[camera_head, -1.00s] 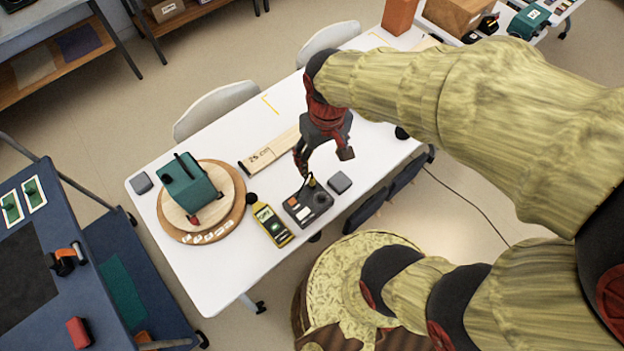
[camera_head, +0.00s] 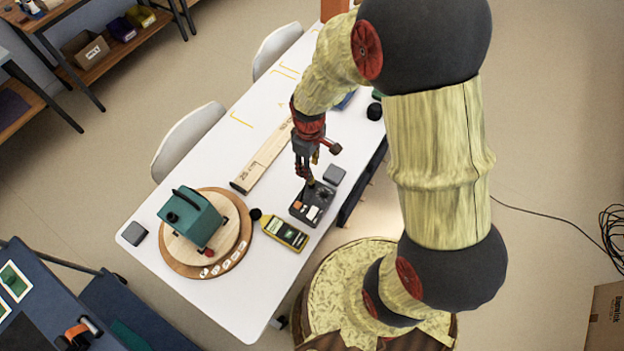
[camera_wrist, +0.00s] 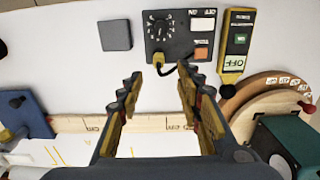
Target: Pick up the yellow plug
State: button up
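The yellow plug (camera_wrist: 160,69) shows in the wrist view at the near edge of a dark control box (camera_wrist: 176,36), with a short black cable curving from it. In the head view the box (camera_head: 312,204) lies on the white table, and I cannot make out the plug there. My gripper (camera_wrist: 158,76) is open, its two fingers apart with nothing between them; the plug appears just past the fingertips, between them in the picture. In the head view my gripper (camera_head: 319,164) hangs above the table just behind the box.
A yellow meter (camera_head: 285,233) and a grey block (camera_head: 334,175) flank the box. A round wooden turntable (camera_head: 240,236) carries a teal device (camera_head: 190,217). A wooden ruler (camera_head: 262,162) lies behind. The white table (camera_head: 185,290) has bare space at its front left.

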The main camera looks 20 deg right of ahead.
jog(key=f+b, duration=0.1)
jog(key=f, duration=0.2)
jog(key=f+b, duration=0.1)
jog(key=f, duration=0.3)
jog(key=shift+s+d+f, duration=0.1)
jog(key=shift+d+f, duration=0.1)
jog(key=shift+f, duration=0.05)
jog(key=shift+c, duration=0.3)
grip_shut()
